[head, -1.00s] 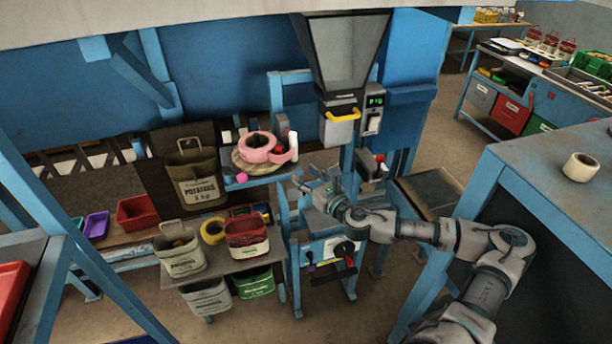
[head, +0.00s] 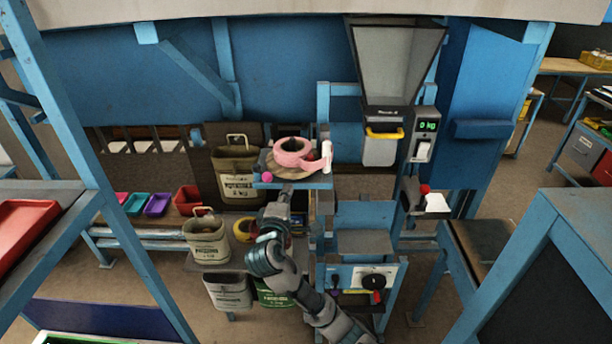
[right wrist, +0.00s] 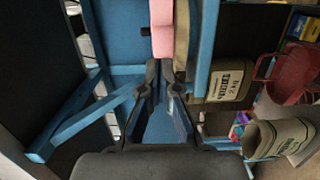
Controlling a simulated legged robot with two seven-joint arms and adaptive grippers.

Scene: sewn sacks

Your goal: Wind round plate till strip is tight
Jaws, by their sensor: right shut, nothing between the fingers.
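A pink strip (head: 292,152) lies coiled on a tan round plate (head: 283,172) on a small blue stand. Its end runs right towards a white upright piece (head: 327,157). My right gripper (head: 287,190) is just below the front edge of the plate, shut and empty. In the right wrist view, the closed fingertips (right wrist: 160,68) point at the pink strip (right wrist: 162,28), with the plate's edge (right wrist: 181,40) beside it. I cannot tell whether the fingertips touch either. My left gripper is not in view.
A magenta ball (head: 267,177) sits at the stand's front left. Potato sacks (head: 238,180) and other sacks (head: 207,240) stand to the left. The hopper scale (head: 383,140) is to the right. A control box (head: 362,278) is below.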

